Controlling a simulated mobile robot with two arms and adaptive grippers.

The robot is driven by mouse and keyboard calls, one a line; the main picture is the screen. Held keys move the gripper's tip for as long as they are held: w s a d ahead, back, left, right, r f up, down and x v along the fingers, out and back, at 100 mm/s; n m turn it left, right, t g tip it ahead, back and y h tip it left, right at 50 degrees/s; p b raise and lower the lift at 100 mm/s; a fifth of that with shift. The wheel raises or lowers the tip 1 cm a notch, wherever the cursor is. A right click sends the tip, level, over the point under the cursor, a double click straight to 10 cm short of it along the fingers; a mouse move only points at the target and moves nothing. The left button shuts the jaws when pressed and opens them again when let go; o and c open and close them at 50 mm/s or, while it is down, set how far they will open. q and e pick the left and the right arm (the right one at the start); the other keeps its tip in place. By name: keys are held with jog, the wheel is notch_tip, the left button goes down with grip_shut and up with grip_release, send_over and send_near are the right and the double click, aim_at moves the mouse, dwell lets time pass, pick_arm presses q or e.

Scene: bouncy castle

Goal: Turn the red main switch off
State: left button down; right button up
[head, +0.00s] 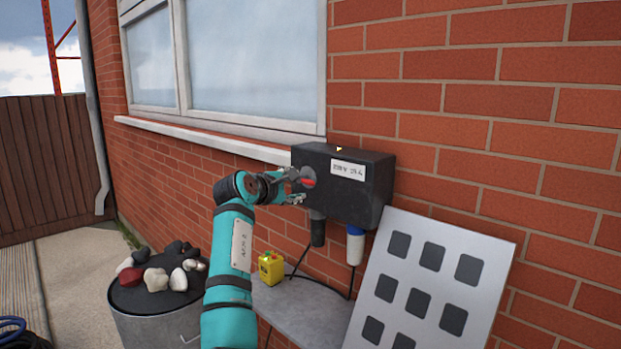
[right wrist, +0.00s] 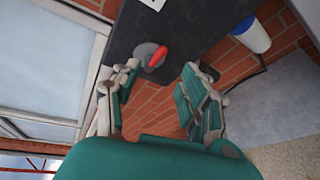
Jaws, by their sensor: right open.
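The red main switch (head: 308,181) sits on a grey round base on the front of a dark box (head: 346,205) mounted on the brick wall. In the right wrist view, the red switch handle (right wrist: 157,56) lies just beyond my fingertips, nearer the left finger. My right gripper (head: 296,187) is open in front of the switch, and its fingers partly cover the switch base in the head view. In the right wrist view, my right gripper (right wrist: 160,82) has nothing between its fingers. I cannot tell whether it touches the switch. My left gripper is not in view.
A white label (head: 348,169) is on the box. Dark and blue-white connectors (head: 355,245) hang below it. A grey shelf (head: 312,314) holds a yellow box (head: 271,267). A white panel with dark squares (head: 478,245) leans at right. A bin with stones (head: 165,322) stands at left.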

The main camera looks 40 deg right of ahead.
aim_at(310, 183)
jog(key=p+x, duration=0.2)
jog(key=x, duration=0.8)
jog(key=shift+r+p, duration=0.15)
jog(key=shift+p, duration=0.25)
jog(key=shift+w+d, duration=0.15)
jog(key=shift+d, duration=0.3)
grip_shut()
